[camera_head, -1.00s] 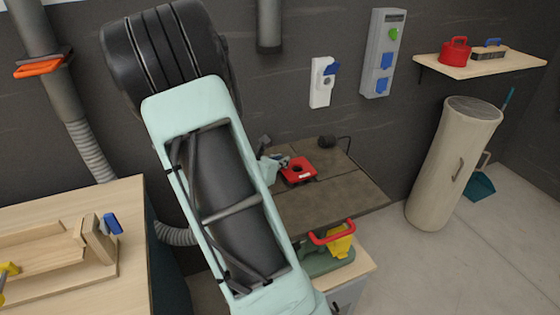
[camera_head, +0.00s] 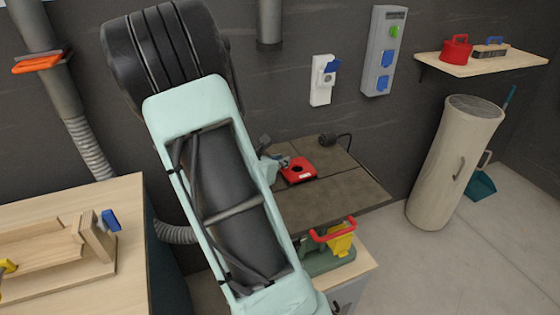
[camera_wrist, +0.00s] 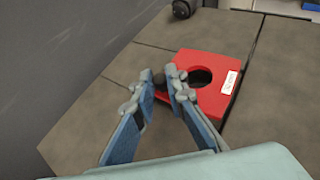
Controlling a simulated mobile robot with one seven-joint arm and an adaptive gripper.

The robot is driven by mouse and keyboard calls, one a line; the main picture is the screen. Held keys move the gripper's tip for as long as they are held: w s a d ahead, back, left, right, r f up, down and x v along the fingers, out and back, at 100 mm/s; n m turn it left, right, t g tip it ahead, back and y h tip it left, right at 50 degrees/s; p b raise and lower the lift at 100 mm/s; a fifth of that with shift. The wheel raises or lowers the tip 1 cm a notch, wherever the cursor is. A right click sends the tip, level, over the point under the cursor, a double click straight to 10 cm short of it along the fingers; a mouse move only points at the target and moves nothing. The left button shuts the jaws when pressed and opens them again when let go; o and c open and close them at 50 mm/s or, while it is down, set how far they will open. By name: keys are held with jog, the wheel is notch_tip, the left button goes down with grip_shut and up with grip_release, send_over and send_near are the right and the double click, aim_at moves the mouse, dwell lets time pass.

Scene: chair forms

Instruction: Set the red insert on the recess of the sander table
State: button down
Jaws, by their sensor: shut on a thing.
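The red insert (camera_head: 299,170) is a flat red block with a round dark hole and a small white label. In the wrist view the insert (camera_wrist: 213,98) lies flat, on or just above the brown sander table (camera_head: 325,208). I cannot tell whether it touches. My gripper (camera_wrist: 166,82) is shut at the insert's left edge, with small dark round parts at its fingertips. In the head view my gripper (camera_head: 277,163) is small and partly behind my arm. The recess is not clearly visible; seams in the table top (camera_wrist: 140,65) run toward and beside the insert.
A dark round fitting (camera_head: 327,141) stands at the table's back edge by the wall. A red-handled yellow and green tool (camera_head: 335,242) sits below the front edge. A wooden bench (camera_head: 120,205) is at left, and a beige cylinder (camera_head: 455,165) stands at right.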

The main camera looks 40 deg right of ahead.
jog(key=shift+f+b, duration=0.55)
jog(key=shift+f, duration=0.1)
jog(key=c, duration=1.8)
grip_release()
jog(key=shift+c, duration=0.2)
jog(key=shift+r, duration=0.1)
jog(key=v, duration=1.2)
